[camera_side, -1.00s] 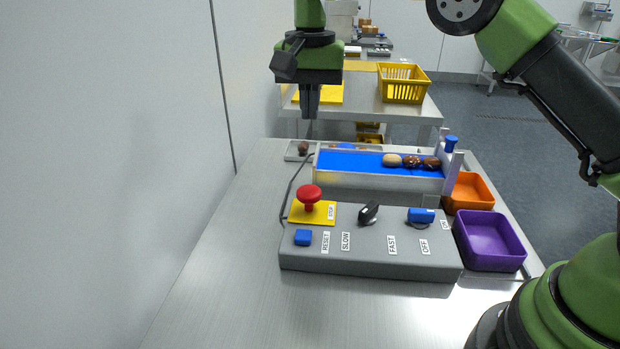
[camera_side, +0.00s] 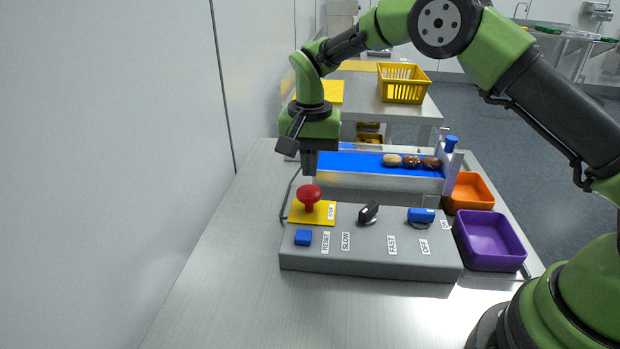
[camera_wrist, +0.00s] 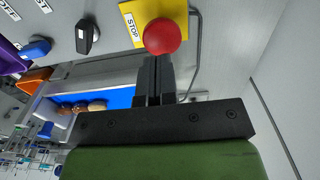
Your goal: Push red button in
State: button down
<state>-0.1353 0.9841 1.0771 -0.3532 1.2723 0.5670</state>
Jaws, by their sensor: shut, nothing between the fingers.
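The red mushroom button (camera_side: 309,195) stands up on its stem from a yellow plate (camera_side: 326,216) marked STOP, at the left of the grey control box (camera_side: 370,261). My gripper (camera_side: 310,174) points down with its fingers shut and empty. In the side view its tips are just above the red button, or slightly behind it; I cannot tell whether they touch. In the wrist view the red button (camera_wrist: 162,37) lies just beyond the tips of the shut fingers (camera_wrist: 156,62), on the yellow plate (camera_wrist: 190,8).
The box also carries a blue RESET button (camera_side: 303,238), a black knob (camera_side: 369,212) and a blue switch (camera_side: 421,215). An orange bin (camera_side: 470,190) and purple bin (camera_side: 489,240) stand right. The table front is clear.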

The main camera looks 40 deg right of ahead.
aim_at(310, 191)
jog(key=shift+f, duration=1.7)
jog(key=shift+f, duration=1.2)
notch_tip(310, 191, up, 15)
jog(key=shift+r, duration=0.1)
